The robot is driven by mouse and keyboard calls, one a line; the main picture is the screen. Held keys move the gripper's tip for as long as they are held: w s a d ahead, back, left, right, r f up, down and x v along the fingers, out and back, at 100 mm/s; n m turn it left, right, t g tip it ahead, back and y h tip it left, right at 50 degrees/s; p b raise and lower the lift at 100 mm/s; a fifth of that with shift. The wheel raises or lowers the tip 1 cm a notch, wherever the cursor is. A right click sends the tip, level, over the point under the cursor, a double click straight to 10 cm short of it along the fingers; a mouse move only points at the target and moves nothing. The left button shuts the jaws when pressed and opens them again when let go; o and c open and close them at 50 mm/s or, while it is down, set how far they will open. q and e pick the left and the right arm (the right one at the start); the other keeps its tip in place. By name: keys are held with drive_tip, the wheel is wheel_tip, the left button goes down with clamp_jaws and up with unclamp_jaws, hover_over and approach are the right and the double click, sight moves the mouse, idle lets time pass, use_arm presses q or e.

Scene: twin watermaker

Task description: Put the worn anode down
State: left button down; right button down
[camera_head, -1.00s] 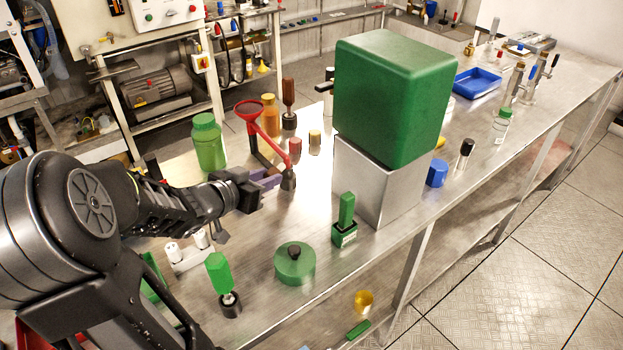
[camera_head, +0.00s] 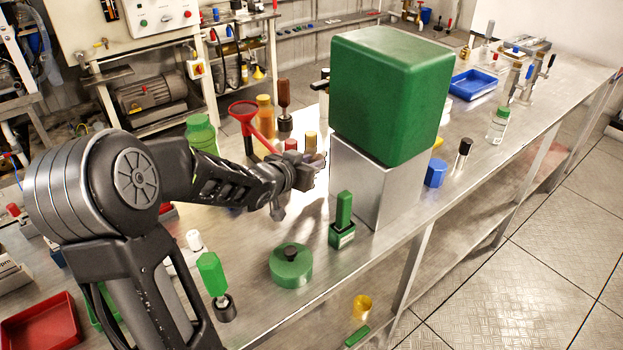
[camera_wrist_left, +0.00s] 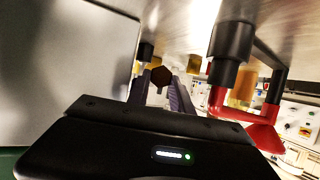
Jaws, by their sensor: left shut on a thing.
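My left gripper (camera_head: 313,160) reaches over the middle of the bench, just left of the grey metal block. In the left wrist view its two fingers (camera_wrist_left: 160,92) are shut on a small dark brown piece with a six-sided end, apparently the worn anode (camera_wrist_left: 160,76). In the head view the fingers and wrist mostly hide this piece. I cannot tell whether it touches the bench. My right gripper is not in view.
A green box (camera_head: 390,95) sits on the grey block (camera_head: 375,185), close right of my gripper. A red funnel (camera_head: 244,112) and a brown-handled tool (camera_head: 284,95) stand behind it. A green lidded disc (camera_head: 291,268) and a green stamp-like piece (camera_head: 343,215) stand in front.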

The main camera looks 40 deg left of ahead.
use_arm(q)
drive_tip(key=shift+f, duration=0.1)
drive_tip(key=shift+f+b, duration=0.4)
drive_tip(key=shift+f, duration=1.85)
drive_tip(key=shift+f, duration=0.25)
drive_tip(key=c, duration=1.4)
unclamp_jaws()
drive_tip(key=shift+r, duration=0.1)
drive_tip(key=shift+c, duration=0.2)
drive_tip(key=shift+r, duration=0.1)
drive_tip(key=shift+r, duration=0.2)
drive_tip(key=v, duration=0.7)
drive_tip(key=shift+s+p, duration=0.2)
drive_tip(key=shift+p, duration=0.2)
